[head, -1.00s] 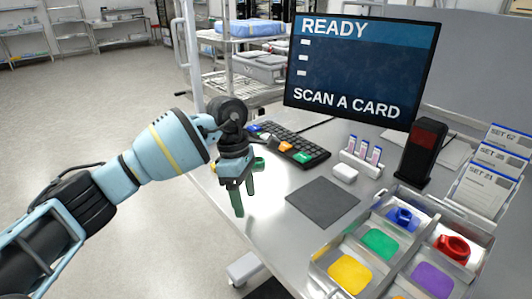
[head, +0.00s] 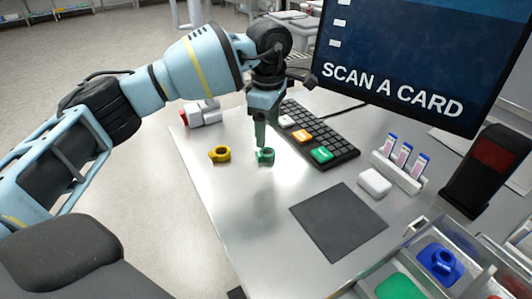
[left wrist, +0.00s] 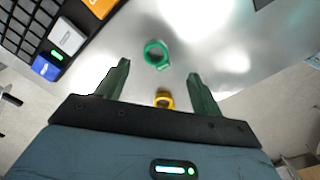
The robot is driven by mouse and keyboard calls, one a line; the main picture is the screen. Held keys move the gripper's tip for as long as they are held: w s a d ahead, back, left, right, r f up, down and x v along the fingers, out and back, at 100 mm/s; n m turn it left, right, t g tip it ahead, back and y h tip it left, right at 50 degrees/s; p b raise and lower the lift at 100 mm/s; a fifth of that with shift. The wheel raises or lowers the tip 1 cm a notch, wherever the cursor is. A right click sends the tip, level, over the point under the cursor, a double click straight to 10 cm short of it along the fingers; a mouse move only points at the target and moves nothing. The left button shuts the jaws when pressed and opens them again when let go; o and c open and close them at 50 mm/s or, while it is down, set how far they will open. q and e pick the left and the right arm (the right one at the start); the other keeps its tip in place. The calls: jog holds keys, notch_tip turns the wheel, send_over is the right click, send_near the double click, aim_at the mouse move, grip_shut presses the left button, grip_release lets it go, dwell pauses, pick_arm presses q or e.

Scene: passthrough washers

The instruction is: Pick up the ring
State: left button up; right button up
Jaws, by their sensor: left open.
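A green ring (head: 265,157) lies on the grey table, left of the keyboard. A yellow ring (head: 220,154) lies on the table to its left. My left gripper (head: 262,144) points down above the green ring, and its fingers cover part of it in the head view. In the left wrist view my left gripper (left wrist: 159,70) is open and empty. There the green ring (left wrist: 148,57) shows just beyond the gap between the fingertips, and the yellow ring (left wrist: 167,103) shows between the fingers, partly hidden by the gripper body. My right gripper is not in view.
The keyboard (head: 338,147) is close to the right of my left gripper. A dark mat (head: 338,222), a small white block (head: 374,182) and a vial rack (head: 398,172) lie further right. A sorting tray holds a blue ring (head: 437,265). The front-left tabletop is clear.

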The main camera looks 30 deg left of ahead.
aim_at(267, 147)
pick_arm(q)
jog(key=shift+w+f, duration=0.15)
jog(key=shift+f, duration=0.65)
jog(key=shift+a+f, duration=0.15)
jog(key=shift+f, duration=2.4)
jog(key=c, duration=1.2)
